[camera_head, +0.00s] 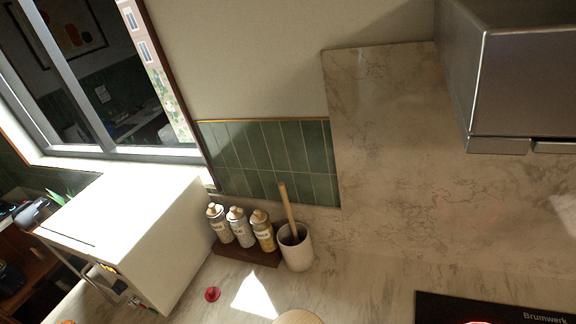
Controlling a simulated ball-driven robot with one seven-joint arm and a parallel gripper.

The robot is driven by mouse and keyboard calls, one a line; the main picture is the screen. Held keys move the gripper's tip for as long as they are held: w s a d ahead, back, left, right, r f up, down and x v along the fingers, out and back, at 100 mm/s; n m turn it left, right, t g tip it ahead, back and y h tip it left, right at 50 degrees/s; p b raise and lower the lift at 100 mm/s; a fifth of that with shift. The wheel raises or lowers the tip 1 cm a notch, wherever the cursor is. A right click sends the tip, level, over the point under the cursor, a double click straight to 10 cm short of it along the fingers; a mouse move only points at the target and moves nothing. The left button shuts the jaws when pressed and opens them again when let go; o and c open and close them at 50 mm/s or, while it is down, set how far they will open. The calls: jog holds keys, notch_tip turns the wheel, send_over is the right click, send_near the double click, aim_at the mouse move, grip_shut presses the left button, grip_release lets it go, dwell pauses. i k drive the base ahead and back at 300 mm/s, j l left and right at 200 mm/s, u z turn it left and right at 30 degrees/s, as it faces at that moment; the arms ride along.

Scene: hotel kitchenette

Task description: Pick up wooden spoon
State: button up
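A wooden spoon (287,206) stands in a white cup-like holder (298,253) on the marble counter. Only its upper shaft shows above the rim, leaning slightly left; its lower end is hidden inside the holder. My gripper does not show in the camera_head view.
Several labelled spice jars (239,227) stand on a dark wooden stand (247,253) just left of the holder. A large white box-shaped appliance (140,235) stands further left. A small red object (212,294) and a round pale item (298,317) lie in front. A black cooktop (450,308) is right, below a metal hood (520,80).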

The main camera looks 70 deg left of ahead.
aim_at(283, 193)
jog(key=u, duration=1.65)
jog(key=j+z, duration=0.15)
jog(key=z, duration=0.25)
jog(key=j+z, duration=0.15)
jog(key=z, duration=0.25)
jog(key=j+z, duration=0.1)
jog(key=z, duration=0.3)
jog(key=j+z, duration=0.15)
jog(key=z, duration=0.25)
jog(key=k+l, duration=0.05)
